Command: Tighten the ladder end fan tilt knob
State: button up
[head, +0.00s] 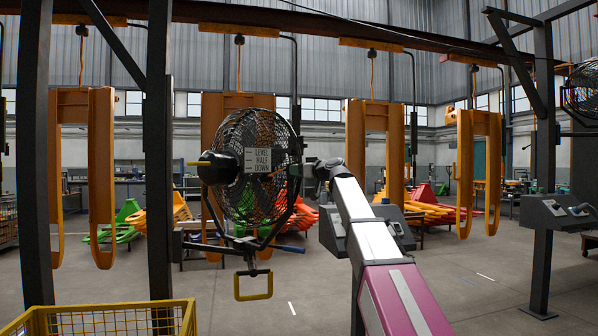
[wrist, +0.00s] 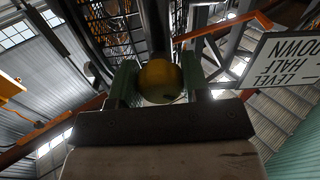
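The ladder end fan (head: 262,165) is a black caged fan on a dark yoke in the head view. A white plate marked LEVEL, HALF, DOWN (head: 258,160) is on its near side. The plate is upside down at the right of the wrist view (wrist: 289,62). My gripper (head: 312,167) is at the fan's right side. In the wrist view, a round olive-yellow knob (wrist: 160,80) lies between my two green fingers (wrist: 160,84) and fills the gap, with no clear space at either side. The knob is not clear in the head view.
A black hub with a yellow tip (head: 213,167) sticks out left of the plate. A yellow handle loop (head: 254,285) hangs below the fan. Dark posts (head: 160,150) stand at left. A yellow wire basket (head: 100,321) is at lower left. A grey control box (head: 558,212) stands at right.

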jog(key=shift+c, duration=0.9)
jog(key=m, duration=0.4)
jog(key=shift+m, duration=0.4)
jog(key=m, duration=0.4)
jog(key=shift+m, duration=0.3)
jog(key=m, duration=0.9)
jog(key=shift+s, duration=0.1)
jog(key=shift+m, duration=0.3)
